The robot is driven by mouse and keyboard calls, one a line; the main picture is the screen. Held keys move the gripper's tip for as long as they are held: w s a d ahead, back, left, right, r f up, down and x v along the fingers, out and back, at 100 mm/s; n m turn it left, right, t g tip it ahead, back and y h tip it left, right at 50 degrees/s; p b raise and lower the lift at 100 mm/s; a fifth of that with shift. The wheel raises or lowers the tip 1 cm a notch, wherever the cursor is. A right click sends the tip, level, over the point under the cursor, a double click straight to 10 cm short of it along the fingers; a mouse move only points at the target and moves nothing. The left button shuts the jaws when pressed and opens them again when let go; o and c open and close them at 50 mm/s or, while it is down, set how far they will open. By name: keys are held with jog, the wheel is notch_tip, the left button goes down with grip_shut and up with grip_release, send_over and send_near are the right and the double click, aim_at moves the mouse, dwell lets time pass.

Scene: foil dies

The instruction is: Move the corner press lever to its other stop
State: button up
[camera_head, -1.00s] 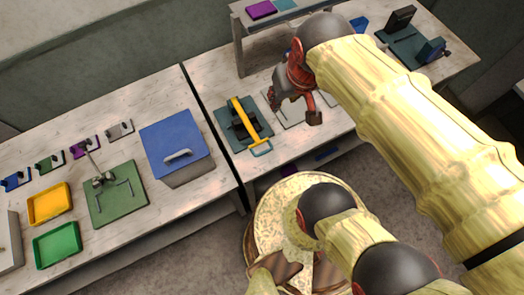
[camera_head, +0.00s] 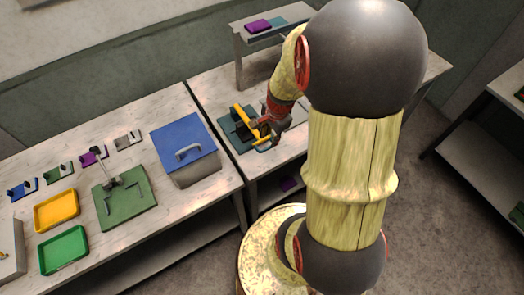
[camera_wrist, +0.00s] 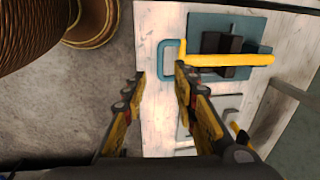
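A press with a dark teal base (camera_head: 228,130) stands on the middle bench. Its long yellow lever (camera_head: 240,110) also shows in the wrist view (camera_wrist: 235,60), with a teal loop handle (camera_wrist: 164,62) at its end. My gripper (camera_wrist: 158,77) is open and empty. Its fingertips are close to the loop handle, one on each side of it in the wrist view; I cannot tell whether they touch it. In the head view my gripper (camera_head: 264,128) hides part of the lever and handle.
A blue lidded box (camera_head: 187,140), a green plate with a grey lever (camera_head: 125,205), a yellow tray (camera_head: 57,210) and a green tray (camera_head: 64,250) stand on the left bench. A raised shelf (camera_head: 275,35) stands behind the press. A grey plate (camera_wrist: 222,104) lies beside the press.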

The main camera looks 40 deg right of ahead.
aim_at(267, 148)
jog(key=f, duration=0.2)
jog(key=w+f+b, duration=0.1)
jog(key=f, duration=0.4)
jog(key=shift+w+d+f, duration=0.25)
jog(key=shift+f, duration=0.15)
jog(key=shift+c, duration=0.9)
grip_shut()
